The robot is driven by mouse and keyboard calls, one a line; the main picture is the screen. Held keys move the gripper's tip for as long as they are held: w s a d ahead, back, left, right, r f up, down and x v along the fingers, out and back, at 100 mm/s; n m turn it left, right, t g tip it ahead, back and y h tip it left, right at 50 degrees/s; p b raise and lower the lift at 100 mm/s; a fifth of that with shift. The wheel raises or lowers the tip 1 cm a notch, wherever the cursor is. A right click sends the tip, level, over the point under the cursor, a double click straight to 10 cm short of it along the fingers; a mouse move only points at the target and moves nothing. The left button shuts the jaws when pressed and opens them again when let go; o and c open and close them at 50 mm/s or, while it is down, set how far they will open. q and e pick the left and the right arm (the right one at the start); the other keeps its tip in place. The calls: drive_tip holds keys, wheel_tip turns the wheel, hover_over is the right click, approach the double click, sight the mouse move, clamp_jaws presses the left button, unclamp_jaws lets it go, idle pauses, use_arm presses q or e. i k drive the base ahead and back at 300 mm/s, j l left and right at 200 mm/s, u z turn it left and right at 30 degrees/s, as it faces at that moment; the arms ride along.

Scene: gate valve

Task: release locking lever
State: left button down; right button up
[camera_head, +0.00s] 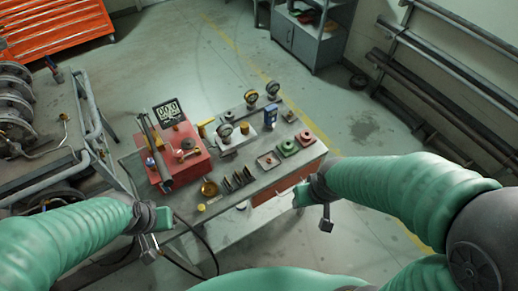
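A red block-shaped unit (199,163) stands on the left part of the workbench, with a grey bar (154,150) along its left side and a dark round part with a small handle on top. I cannot make out which part is the locking lever. My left gripper (154,234) is in front of the bench's left end, apart from the red unit. My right gripper (314,211) is at the bench's front right edge. Both look empty, but their fingers are too small to read as open or shut.
The grey workbench (255,172) carries a black display (168,112), gauges, a blue device (270,117), green and red fittings (289,147), and a gold dish (209,188). A cart with metal coils (14,95) stands left. The floor behind the bench is clear.

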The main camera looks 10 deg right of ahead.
sight(232, 151)
drive_tip(key=i+j+z, duration=0.1)
drive_tip(key=z, duration=0.9)
drive_tip(key=i+j+u, duration=0.1)
drive_tip(key=j, duration=0.2)
drive_tip(key=i, duration=0.05)
